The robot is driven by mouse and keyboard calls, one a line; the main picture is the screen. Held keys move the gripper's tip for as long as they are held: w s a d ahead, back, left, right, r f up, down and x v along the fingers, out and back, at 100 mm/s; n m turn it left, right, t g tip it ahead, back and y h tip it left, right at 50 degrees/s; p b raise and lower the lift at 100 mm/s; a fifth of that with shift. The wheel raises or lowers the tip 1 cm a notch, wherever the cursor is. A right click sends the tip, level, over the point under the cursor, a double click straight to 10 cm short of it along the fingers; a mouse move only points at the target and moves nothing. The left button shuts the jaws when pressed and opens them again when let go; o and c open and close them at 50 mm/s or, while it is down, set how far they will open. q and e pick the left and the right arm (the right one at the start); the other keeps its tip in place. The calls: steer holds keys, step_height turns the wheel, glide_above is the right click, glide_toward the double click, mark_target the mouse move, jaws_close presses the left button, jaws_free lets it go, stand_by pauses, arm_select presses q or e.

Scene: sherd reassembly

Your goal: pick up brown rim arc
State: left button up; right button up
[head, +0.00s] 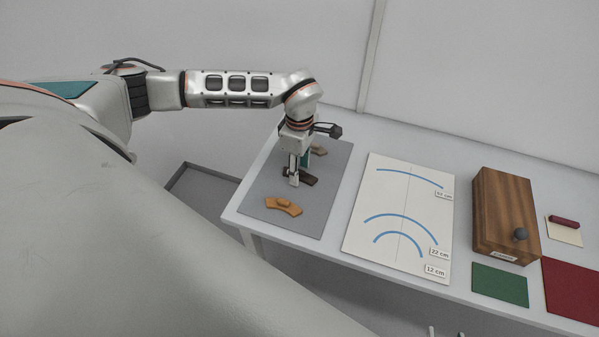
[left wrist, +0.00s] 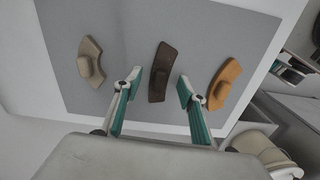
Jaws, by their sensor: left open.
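The brown rim arc (left wrist: 163,72) lies on the grey mat (left wrist: 120,108), between a tan arc (left wrist: 90,61) and an orange arc (left wrist: 225,83). In the head view the brown arc (head: 303,177) is partly hidden by my left gripper (head: 296,181). In the left wrist view my left gripper (left wrist: 160,88) is open, with one finger on each side of the brown arc and visible gaps between. Nothing is held. I cannot tell how high the fingertips are above the mat. My right gripper is not in view.
The orange arc (head: 284,206) lies in front of the gripper, the tan arc (head: 319,150) behind it. To the right are a white sheet with blue curves (head: 380,210), a wooden box (head: 500,205), a green mat (head: 499,284) and a red mat (head: 572,290).

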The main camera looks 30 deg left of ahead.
arm_select(q)
steer(key=shift+f, duration=0.15)
jaws_close()
